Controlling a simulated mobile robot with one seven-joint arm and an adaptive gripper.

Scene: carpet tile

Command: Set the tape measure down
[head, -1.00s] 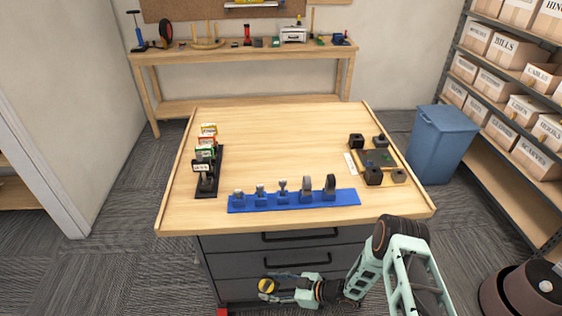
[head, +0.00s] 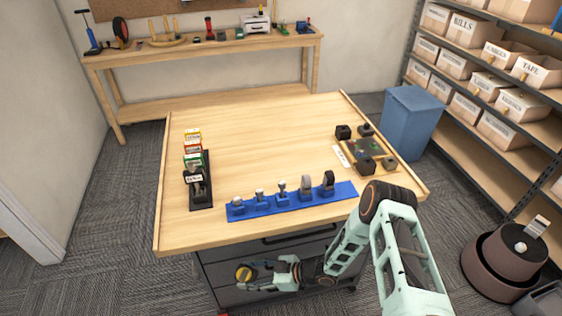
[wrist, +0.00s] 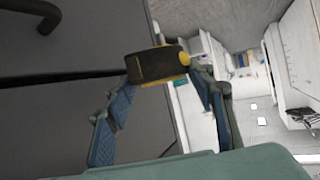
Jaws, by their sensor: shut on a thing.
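The tape measure (head: 243,274) is a small yellow and black body. My gripper (head: 250,271) is shut on it in front of the grey drawer cabinet, below the worktop's front edge. In the wrist view the tape measure (wrist: 158,65) shows its dark side with yellow at its right end, between the two blue-padded fingers (wrist: 160,82). It is held in the air, apart from the worktop (head: 255,135).
A blue rack (head: 290,203) with several tools lies along the worktop's front. A black rack (head: 201,185) with packets stands at left, and a board with dark blocks (head: 366,150) at right. The worktop's middle and back are clear. Drawer handles (head: 299,233) are close to my gripper.

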